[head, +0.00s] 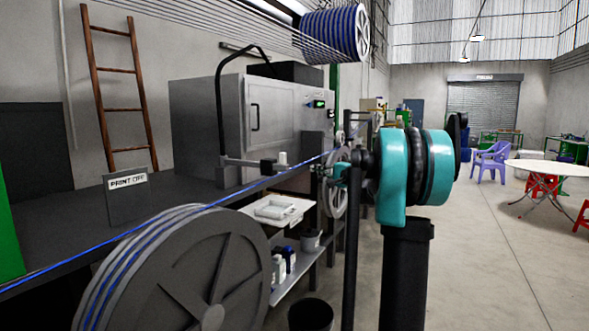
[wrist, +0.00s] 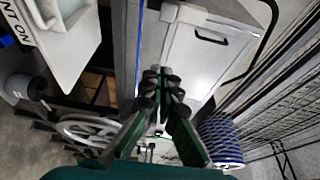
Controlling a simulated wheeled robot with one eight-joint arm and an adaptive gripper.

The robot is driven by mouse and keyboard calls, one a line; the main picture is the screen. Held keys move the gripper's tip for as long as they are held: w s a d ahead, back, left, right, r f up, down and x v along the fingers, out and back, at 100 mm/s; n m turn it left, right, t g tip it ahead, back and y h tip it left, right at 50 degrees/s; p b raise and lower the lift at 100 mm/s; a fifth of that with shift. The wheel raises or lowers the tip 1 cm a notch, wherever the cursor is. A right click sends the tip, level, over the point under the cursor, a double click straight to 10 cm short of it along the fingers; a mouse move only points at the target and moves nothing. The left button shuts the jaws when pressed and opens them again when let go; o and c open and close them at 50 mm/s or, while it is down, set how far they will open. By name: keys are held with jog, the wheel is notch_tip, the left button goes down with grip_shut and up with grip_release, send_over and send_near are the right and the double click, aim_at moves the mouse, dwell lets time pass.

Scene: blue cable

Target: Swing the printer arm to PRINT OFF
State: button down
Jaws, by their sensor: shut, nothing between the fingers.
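The printer arm (head: 246,162) is a grey bar low in front of the grey printer cabinet, with a black block and a white tip at its right end, close to the blue cable (head: 150,223). A PRINT OFF sign (head: 128,183) stands on the dark bench to the left. My gripper (head: 318,171) is right of the arm's tip, apart from it in the picture. In the wrist view, my gripper's dark fingertips (wrist: 162,84) are together and empty, below the arm's pale tip (wrist: 168,12). A sign ending "NT ON" (wrist: 22,28) shows at top left there.
A large grey reel (head: 190,275) fills the front. The grey cabinet (head: 260,115) stands on the bench, with a curved black tube beside it. A blue spool (head: 335,33) hangs above. Open floor (head: 490,245) lies to the right, with a round table and chairs beyond.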

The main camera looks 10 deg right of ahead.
jog(key=shift+w, duration=0.1)
jog(key=w+a, duration=0.4)
jog(key=a, duration=0.4)
jog(key=shift+w, duration=0.4)
jog(key=shift+a, duration=0.1)
